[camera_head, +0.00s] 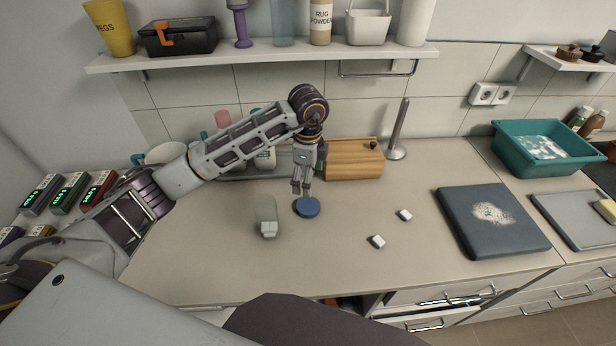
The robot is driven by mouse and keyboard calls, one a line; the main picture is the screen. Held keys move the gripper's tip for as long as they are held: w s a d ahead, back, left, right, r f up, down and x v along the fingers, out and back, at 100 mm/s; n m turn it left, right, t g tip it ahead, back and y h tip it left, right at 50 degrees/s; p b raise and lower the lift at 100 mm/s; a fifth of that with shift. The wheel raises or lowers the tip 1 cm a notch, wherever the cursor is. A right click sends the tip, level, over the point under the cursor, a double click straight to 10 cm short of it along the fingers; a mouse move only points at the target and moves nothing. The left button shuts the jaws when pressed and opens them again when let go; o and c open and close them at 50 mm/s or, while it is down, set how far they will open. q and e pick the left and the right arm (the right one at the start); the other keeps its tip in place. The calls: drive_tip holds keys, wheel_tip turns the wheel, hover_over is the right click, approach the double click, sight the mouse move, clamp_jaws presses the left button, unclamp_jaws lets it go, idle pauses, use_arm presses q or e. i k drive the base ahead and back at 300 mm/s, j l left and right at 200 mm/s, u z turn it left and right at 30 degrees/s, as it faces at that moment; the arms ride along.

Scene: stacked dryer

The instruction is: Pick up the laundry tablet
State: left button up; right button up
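Two small white blocks lie on the beige countertop, one (405,215) further back and one (377,241) nearer the front. They look like laundry tablets, though I cannot be sure. A blue round disc (307,208) lies to their left. My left gripper (301,189) points down just behind the disc, its fingertips close to the disc's rear edge. I cannot tell whether they touch it. The fingers look close together, with nothing visible between them, but their gap is too small to judge. My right gripper is out of view.
A pale green container (266,216) is left of the disc. A wooden box (352,162) and a metal upright holder (397,135) stand behind. A dark board (492,222) with white powder and a teal basin (545,150) are at right. The front middle counter is clear.

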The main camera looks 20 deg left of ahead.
sight(406, 214)
drive_tip(key=k, duration=1.5)
